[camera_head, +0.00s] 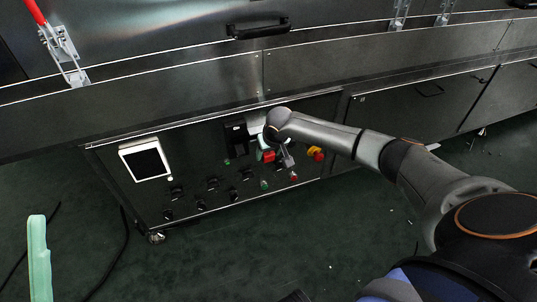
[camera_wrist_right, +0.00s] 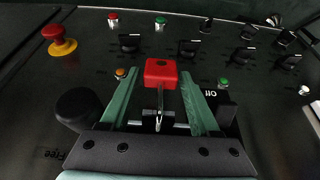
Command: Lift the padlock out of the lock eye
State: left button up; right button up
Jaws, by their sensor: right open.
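The red padlock (camera_wrist_right: 160,72) shows in the right wrist view with its silver shackle at the lock eye (camera_wrist_right: 158,118) on the dark panel. It is a small red patch (camera_head: 269,156) in the head view, partly hidden by my right arm. My right gripper (camera_wrist_right: 159,80) is open, its two green fingers on either side of the padlock with visible gaps to both. In the head view the right gripper (camera_head: 265,144) is at the panel, mostly covered by the wrist. A green finger of my left gripper (camera_head: 38,258) shows at the lower left, far from the padlock; its opening cannot be judged.
A red and yellow emergency stop (camera_wrist_right: 60,40) sits beside the padlock. Several black knobs (camera_wrist_right: 190,46) and green and red buttons surround it. A white-framed screen (camera_head: 146,159) is left on the panel. The dryer's ledge (camera_head: 180,90) runs above; floor in front is mostly clear.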

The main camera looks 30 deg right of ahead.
jog(key=shift+c, duration=0.3)
grip_shut()
jog(key=shift+c, duration=1.3)
grip_release()
jog(key=c, duration=0.6)
jog(key=shift+o, duration=0.2)
jog(key=shift+s+r+p, duration=0.15)
jog(key=shift+r+p, duration=0.45)
jog(key=shift+p, duration=0.5)
